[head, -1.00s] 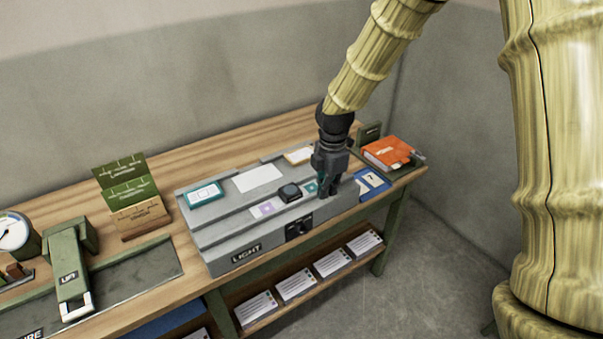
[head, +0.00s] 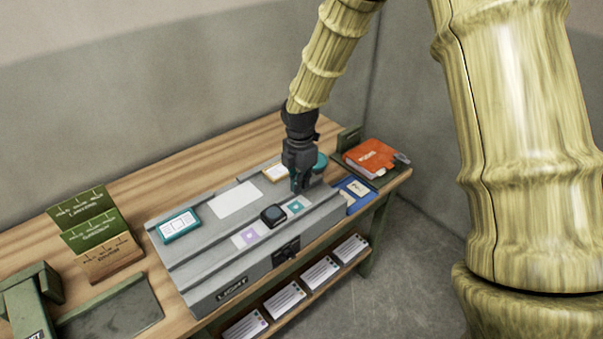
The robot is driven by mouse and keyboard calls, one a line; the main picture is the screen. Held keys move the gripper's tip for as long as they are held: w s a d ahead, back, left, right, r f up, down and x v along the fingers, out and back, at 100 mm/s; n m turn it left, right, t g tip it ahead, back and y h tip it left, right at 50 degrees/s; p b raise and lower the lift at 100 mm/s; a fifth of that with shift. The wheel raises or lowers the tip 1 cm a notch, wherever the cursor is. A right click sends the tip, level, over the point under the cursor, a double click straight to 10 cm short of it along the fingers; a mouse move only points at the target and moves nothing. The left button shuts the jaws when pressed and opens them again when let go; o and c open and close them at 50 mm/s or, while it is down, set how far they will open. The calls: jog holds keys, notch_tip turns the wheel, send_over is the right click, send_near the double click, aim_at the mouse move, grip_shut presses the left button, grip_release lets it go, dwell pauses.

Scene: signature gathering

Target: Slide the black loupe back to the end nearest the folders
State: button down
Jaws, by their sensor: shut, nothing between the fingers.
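The black loupe (head: 273,215) sits on the front ledge of the grey light box (head: 222,262), around the middle of its length. A purple-marked card (head: 250,235) lies to its left and a teal-marked card (head: 296,206) to its right. The folders (head: 95,240), green and tan with lettering, stand upright on the table left of the box. My gripper (head: 298,188) points down above the right part of the box, behind and right of the loupe and apart from it. Its fingers are shut and empty.
A teal-framed card (head: 180,225), a white sheet (head: 236,199) and an orange-framed card (head: 277,172) lie on the box's upper level. A round teal thing (head: 320,162) shows behind my gripper. An orange book (head: 370,156) and a blue card (head: 355,192) are at the right.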

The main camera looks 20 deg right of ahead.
aim_at(290, 212)
notch_tip(290, 212, down, 5)
jog(key=shift+s+f+p, duration=0.1)
jog(key=shift+p, duration=0.6)
jog(key=shift+s+a+p, duration=0.25)
jog(key=shift+a+p, duration=0.1)
jog(key=shift+a, duration=0.3)
jog(key=shift+s+a+p, duration=0.25)
jog(key=shift+a+p, duration=0.1)
jog(key=shift+a, duration=0.25)
jog(key=shift+s+a, duration=0.15)
jog(key=shift+a, duration=0.35)
jog(key=shift+s+a, duration=0.15)
